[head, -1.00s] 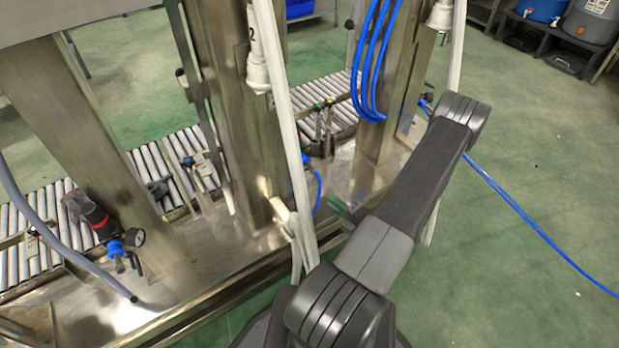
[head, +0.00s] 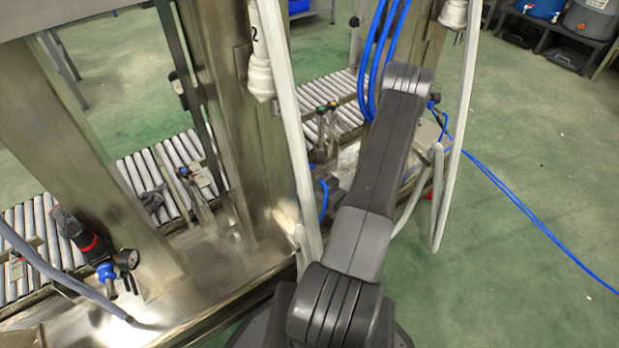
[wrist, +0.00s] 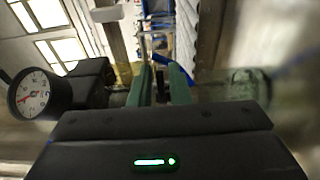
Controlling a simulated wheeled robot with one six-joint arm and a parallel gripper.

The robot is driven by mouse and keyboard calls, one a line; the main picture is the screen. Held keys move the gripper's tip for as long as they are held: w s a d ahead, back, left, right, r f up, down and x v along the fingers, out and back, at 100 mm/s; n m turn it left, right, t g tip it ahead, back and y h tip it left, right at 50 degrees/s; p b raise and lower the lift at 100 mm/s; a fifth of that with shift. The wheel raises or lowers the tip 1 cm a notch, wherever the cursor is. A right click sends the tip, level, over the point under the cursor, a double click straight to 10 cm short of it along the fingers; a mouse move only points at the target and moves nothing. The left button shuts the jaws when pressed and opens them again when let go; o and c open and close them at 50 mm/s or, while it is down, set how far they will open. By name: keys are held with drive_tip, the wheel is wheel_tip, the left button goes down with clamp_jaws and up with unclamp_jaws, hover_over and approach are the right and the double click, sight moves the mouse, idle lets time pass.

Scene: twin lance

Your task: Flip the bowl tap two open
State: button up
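A white bowl (head: 260,78) hangs on the steel column under a mark "2" in the head view. A small dark part shows at its lower end, too small to tell whether it is a tap or how it is turned. A second white bowl (head: 453,14) hangs at the upper right. My gripper (wrist: 160,82) shows its two green fingers in the wrist view, apart with a narrow gap and nothing clearly held between them. In the head view my own arm hides most of the gripper.
A round pressure gauge (wrist: 30,92) is close on the left in the wrist view. Steel columns, a white hose (head: 290,130) and blue hoses (head: 376,60) stand close around my arm. A roller conveyor (head: 150,175) runs behind. Green floor (head: 530,180) is open at the right.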

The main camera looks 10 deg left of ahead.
drive_tip(key=shift+w, duration=0.2)
clamp_jaws()
drive_tip(key=shift+w+a+n+g+y, duration=0.2)
drive_tip(key=shift+n+g+y, duration=0.45)
drive_tip(key=shift+g, duration=0.4)
drive_tip(key=shift+w+a+n+g+y, duration=0.15)
drive_tip(key=shift+n+g+y, duration=0.3)
drive_tip(key=shift+n+g, duration=0.5)
drive_tip(key=shift+s, duration=0.1)
unclamp_jaws()
drive_tip(key=p+v, duration=0.2)
drive_tip(key=v, duration=1.1)
drive_tip(key=shift+d+p, duration=0.3)
drive_tip(key=shift+p, duration=0.05)
drive_tip(key=shift+s+r, duration=0.1)
drive_tip(key=b+x, duration=0.2)
drive_tip(key=x, duration=1.1)
drive_tip(key=shift+a+m+t+b, duration=0.3)
drive_tip(key=shift+m+t+b, duration=0.05)
drive_tip(key=shift+m+t, duration=0.05)
